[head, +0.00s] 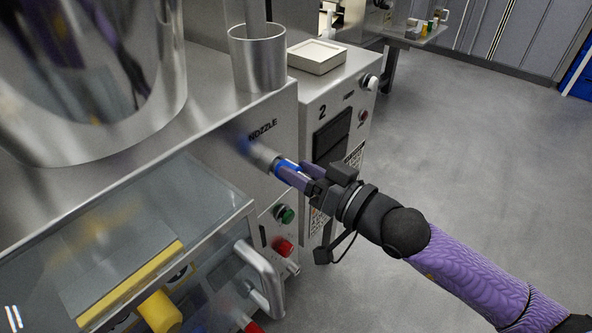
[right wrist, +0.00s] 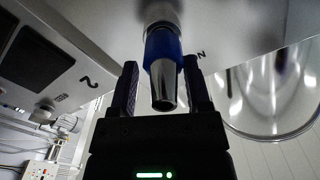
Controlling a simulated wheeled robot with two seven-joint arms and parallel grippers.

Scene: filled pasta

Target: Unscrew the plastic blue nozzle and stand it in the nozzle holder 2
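The blue nozzle (head: 287,171) is on a metal outlet that sticks out of the steel machine's side under the word NOZZLE. In the right wrist view the nozzle (right wrist: 163,48) has a blue collar and a tapered metal tip. My right gripper (head: 303,176) is at the nozzle. In the right wrist view its two dark fingers stand on either side of the nozzle, with a narrow gap at the left finger, so it looks open. My left gripper is not in view. I cannot pick out nozzle holder 2 for certain.
A steel cylinder (head: 258,58) stands on the machine top. Behind is a unit marked 2 (head: 322,113) with a shallow pale tray (head: 317,57) on top. A clear guard with a handle (head: 262,275) is at lower left. The floor at right is clear.

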